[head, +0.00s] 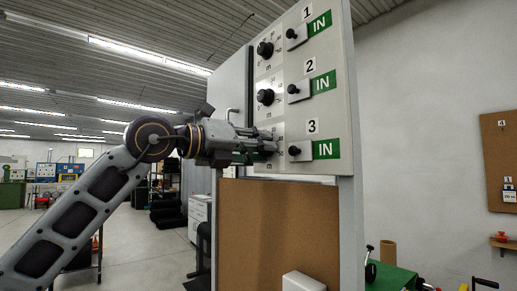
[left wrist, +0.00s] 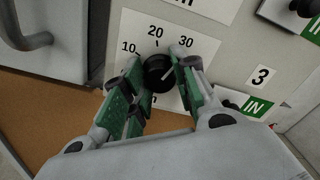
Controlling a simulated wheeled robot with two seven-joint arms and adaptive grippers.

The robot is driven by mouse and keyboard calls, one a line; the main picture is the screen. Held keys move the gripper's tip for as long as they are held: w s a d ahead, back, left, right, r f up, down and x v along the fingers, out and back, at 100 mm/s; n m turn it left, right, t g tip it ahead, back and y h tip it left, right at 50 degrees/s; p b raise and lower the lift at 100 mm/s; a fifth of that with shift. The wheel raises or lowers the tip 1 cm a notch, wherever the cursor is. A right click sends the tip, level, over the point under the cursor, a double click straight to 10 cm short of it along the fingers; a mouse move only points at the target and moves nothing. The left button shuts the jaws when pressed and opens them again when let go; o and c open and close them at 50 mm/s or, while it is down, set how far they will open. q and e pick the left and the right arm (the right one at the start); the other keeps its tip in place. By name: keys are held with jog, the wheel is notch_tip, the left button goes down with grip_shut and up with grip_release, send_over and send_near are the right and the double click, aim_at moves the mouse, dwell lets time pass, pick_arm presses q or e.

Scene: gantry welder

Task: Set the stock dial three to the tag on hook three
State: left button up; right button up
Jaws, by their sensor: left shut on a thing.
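Stock dial three (left wrist: 158,73) is a black round knob on a white scale plate (left wrist: 185,40) marked 10, 20 and 30. A pale line on the knob points up and right, toward the 30 side. My left gripper (head: 272,144) reaches the panel from the left at row 3. Its green-padded fingers are shut on the dial, one on each side, in the left wrist view (left wrist: 162,82). The dial is mostly hidden behind the fingers in the head view. The tag on hook three is not in view. My right gripper is not in view.
The grey panel (head: 345,100) also has dials one (head: 265,49) and two (head: 265,97), with switches and green IN labels beside each row. A brown board (head: 500,160) at far right shows numbers 4 and 1 and a small tag. A bent handle (left wrist: 25,35) sits left of dial three.

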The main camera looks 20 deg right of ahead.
pick_arm(q)
jog(key=shift+r, duration=0.1)
jog(key=o, duration=1.1)
jog(key=shift+c, duration=0.2)
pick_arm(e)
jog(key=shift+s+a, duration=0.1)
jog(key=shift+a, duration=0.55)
pick_arm(q)
jog(key=v, duration=1.2)
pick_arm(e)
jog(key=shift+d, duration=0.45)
